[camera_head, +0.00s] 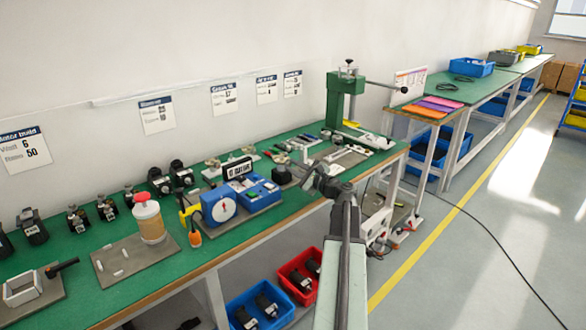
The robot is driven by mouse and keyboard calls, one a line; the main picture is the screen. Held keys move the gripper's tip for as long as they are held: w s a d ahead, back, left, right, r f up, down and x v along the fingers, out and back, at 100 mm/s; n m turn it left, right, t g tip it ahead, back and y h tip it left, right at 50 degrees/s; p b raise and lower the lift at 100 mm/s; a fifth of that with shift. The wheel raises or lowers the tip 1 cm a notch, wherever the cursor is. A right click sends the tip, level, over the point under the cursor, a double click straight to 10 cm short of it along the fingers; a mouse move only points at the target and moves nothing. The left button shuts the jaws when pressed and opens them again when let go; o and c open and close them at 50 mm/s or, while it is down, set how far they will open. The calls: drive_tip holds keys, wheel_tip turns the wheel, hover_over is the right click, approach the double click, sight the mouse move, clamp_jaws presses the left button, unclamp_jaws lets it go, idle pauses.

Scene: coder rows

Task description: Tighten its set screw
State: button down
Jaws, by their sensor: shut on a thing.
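My gripper (312,177) is over the front edge of the green workbench, right of the blue tester. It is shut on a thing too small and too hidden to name. A round black part (282,176) stands just left of the jaws; I cannot tell if they touch. No set screw can be made out at this size. Several black motors with coders stand in a row at the back of the bench, one of them here (160,182). The blue tester (219,206) with a white dial and a blue box (257,189) sit on a grey plate.
A green arbor press (345,97) stands at the bench's right end, beside grey plates with tools. A jar with a red lid (148,218) stands at left. Blue (262,304) and red (301,277) bins sit below. The floor at right is open, with a cable lying across it.

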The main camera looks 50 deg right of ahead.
drive_tip(key=c, duration=1.3)
unclamp_jaws()
drive_tip(key=s, duration=0.7)
drive_tip(key=shift+s+a, duration=0.35)
drive_tip(key=shift+s, duration=0.05)
